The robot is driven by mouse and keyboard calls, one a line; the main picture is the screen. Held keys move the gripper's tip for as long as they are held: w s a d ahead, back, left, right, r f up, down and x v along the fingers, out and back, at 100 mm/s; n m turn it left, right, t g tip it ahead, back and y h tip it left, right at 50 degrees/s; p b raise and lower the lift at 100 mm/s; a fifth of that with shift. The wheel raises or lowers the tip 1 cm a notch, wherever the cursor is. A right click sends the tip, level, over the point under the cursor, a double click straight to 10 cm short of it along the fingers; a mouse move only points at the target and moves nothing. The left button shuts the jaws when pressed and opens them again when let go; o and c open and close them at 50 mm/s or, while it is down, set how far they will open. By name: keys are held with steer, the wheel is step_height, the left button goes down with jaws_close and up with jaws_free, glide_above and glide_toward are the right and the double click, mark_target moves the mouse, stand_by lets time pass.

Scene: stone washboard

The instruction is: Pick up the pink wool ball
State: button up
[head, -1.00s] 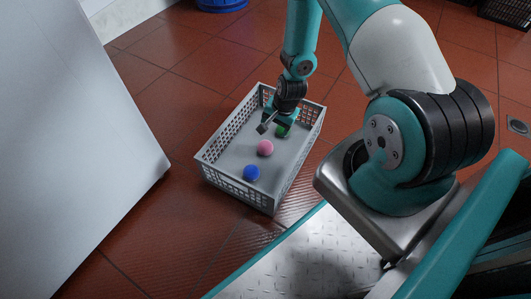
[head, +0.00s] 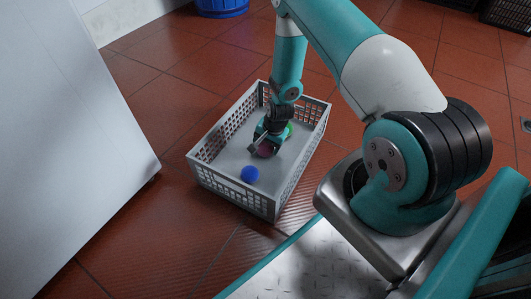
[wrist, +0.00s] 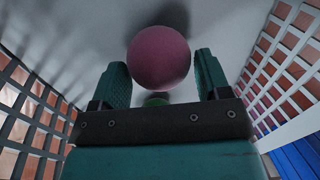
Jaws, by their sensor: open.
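The pink wool ball (wrist: 159,57) lies on the floor of the grey crate (head: 221,194). In the wrist view it sits between and slightly beyond the two fingertips, with a gap on both sides. My gripper (wrist: 158,75) is open over it. In the head view the pink ball (head: 265,151) is partly covered by my gripper (head: 262,146). A blue ball (head: 250,174) lies nearer the front of the crate. A green ball (head: 290,129) lies behind my gripper and is partly hidden; it also shows dimly in the wrist view (wrist: 157,101).
The crate's slatted walls rise close on both sides of my gripper. A white panel (head: 80,130) stands to the left. A blue tub (head: 221,7) is at the back, and dark crates are at the back right. Red floor tiles around the crate are clear.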

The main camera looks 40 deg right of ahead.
steer(key=shift+x, duration=1)
steer(key=shift+r, duration=0.1)
steer(key=c, duration=0.6)
steer(key=shift+o, duration=0.2)
